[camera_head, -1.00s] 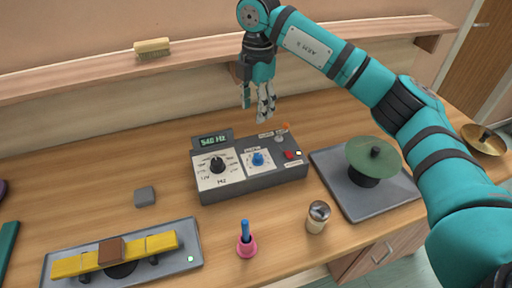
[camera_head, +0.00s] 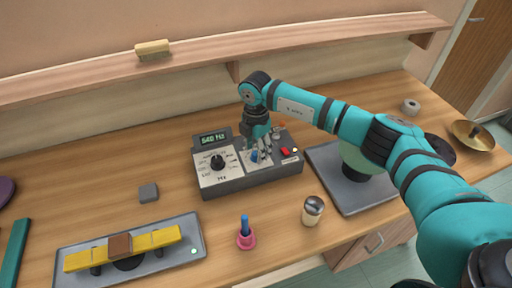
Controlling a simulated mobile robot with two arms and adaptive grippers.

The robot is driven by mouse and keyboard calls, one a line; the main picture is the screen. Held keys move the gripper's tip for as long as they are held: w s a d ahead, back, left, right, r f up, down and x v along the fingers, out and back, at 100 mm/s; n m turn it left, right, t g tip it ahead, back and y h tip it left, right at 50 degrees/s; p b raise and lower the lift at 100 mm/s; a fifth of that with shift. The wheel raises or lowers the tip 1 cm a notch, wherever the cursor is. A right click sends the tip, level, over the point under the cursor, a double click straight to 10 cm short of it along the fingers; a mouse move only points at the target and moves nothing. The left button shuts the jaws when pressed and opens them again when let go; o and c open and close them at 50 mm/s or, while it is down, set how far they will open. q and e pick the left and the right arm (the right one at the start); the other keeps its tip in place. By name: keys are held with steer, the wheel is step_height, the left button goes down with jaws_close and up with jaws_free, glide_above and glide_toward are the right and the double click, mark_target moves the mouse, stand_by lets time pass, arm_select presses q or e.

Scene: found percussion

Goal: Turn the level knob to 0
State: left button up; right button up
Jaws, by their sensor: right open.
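The grey control box (camera_head: 232,183) stands on the bench with a lit display (camera_head: 213,139), a large black Hz knob (camera_head: 217,162) and a smaller blue knob (camera_head: 254,156), which looks like the level knob. My right gripper (camera_head: 261,152) points down over the blue knob with its fingers open. The fingers partly hide the knob and its scale, so I cannot read its setting or tell whether they touch it. My left gripper is not in view.
A red button (camera_head: 285,151) is on the box's right side. Right of the box is a grey plate (camera_head: 325,160) with a green disc (camera_head: 358,160), partly behind my arm. A metal-topped shaker (camera_head: 312,211), a pink-based blue handle (camera_head: 245,238) and a yellow bar device (camera_head: 155,240) stand in front.

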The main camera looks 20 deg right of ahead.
steer(key=shift+f, duration=0.55)
jaws_close()
